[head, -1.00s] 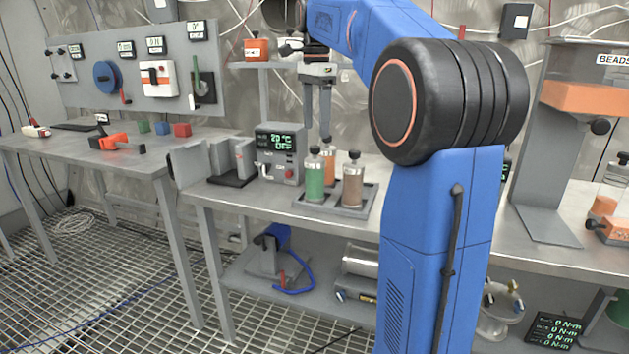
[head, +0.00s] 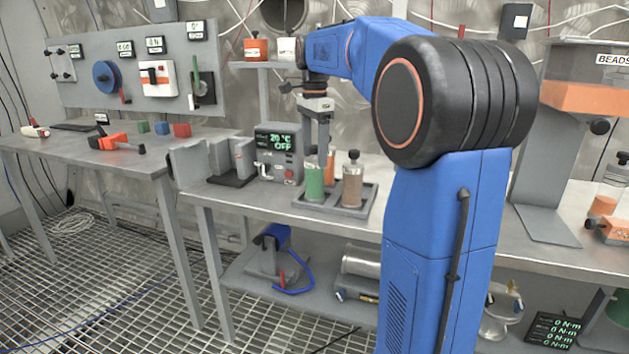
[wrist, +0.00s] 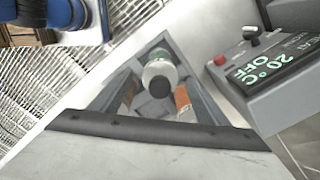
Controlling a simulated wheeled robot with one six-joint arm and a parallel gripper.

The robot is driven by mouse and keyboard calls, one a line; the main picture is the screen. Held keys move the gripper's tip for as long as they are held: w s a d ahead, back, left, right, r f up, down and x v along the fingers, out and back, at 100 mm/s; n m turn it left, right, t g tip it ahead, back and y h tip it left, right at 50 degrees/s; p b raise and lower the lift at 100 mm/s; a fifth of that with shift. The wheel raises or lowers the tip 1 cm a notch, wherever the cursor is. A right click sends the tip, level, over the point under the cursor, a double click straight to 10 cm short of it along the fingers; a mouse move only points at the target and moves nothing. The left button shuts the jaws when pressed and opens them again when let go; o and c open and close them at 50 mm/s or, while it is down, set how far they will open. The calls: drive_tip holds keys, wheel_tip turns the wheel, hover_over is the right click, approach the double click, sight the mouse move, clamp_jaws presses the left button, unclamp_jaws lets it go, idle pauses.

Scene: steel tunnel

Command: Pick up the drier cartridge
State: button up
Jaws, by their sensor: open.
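A grey tray (head: 352,211) on the bench holds three capped cartridges. The green cartridge (head: 315,183) is at the front left, the brown cartridge (head: 352,186) at the right, and the orange cartridge (head: 331,160) behind, mostly hidden. None has a readable label saying which is the drier. My gripper (head: 318,152) is open, pointing down over the green cartridge, its fingers level with that cartridge's top. The green cartridge's black knob (wrist: 160,86) is central in the wrist view, with the orange cartridge (wrist: 184,99) to its right. Whether the fingers touch it cannot be told.
A grey device reading 20 °C OFF (head: 279,152) stands left of the tray, and shows at the right of the wrist view (wrist: 268,72). A grey stand (head: 232,163) is farther left. A shelf with orange and white containers (head: 257,48) is behind.

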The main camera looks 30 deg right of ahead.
clamp_jaws()
drive_tip(key=shift+r, duration=0.1)
